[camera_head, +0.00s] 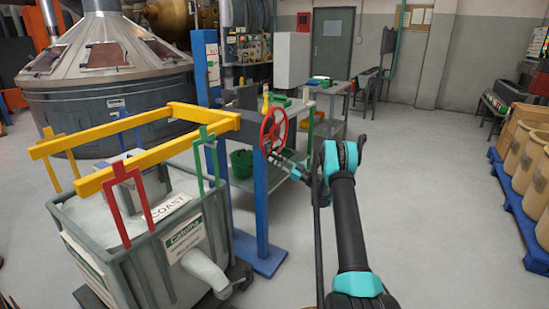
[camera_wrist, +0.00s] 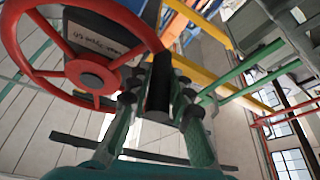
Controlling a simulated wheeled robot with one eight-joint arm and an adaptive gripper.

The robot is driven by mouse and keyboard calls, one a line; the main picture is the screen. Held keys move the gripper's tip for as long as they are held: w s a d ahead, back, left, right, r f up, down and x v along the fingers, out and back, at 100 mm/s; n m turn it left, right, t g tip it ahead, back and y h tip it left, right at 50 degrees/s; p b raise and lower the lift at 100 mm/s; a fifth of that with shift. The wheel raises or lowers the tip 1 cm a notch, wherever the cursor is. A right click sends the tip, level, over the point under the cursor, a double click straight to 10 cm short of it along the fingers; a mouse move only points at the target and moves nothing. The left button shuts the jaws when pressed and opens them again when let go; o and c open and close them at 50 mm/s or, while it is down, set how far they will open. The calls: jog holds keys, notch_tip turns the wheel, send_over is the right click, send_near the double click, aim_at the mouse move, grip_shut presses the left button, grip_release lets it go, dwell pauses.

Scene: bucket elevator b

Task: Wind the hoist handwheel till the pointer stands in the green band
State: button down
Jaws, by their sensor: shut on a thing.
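The red hoist handwheel (camera_head: 273,112) stands upright on the blue post (camera_head: 261,195), and its rim and hub fill the upper left of the wrist view (camera_wrist: 92,76). A black cylindrical handle (camera_wrist: 159,92) sticks out beside the wheel's rim. My gripper (camera_head: 274,158) is at the lower edge of the wheel. In the wrist view its fingers (camera_wrist: 160,82) are closed on both sides of the black handle. I cannot make out the pointer or the green band in either view.
A yellow lifting frame (camera_head: 155,165) with red and green brackets sits over a grey wheeled bin (camera_head: 135,255), left of the post. A shelf table (camera_head: 300,120) stands behind the wheel. Barrels on a blue pallet (camera_head: 515,195) stand at right. The floor between is clear.

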jog(key=shift+w+d+f, duration=0.2)
jog(key=shift+w+d, duration=0.1)
jog(key=shift+w, duration=0.15)
jog(key=c, duration=1.4)
grip_release()
jog(key=shift+o, duration=0.2)
jog(key=v, duration=1.2)
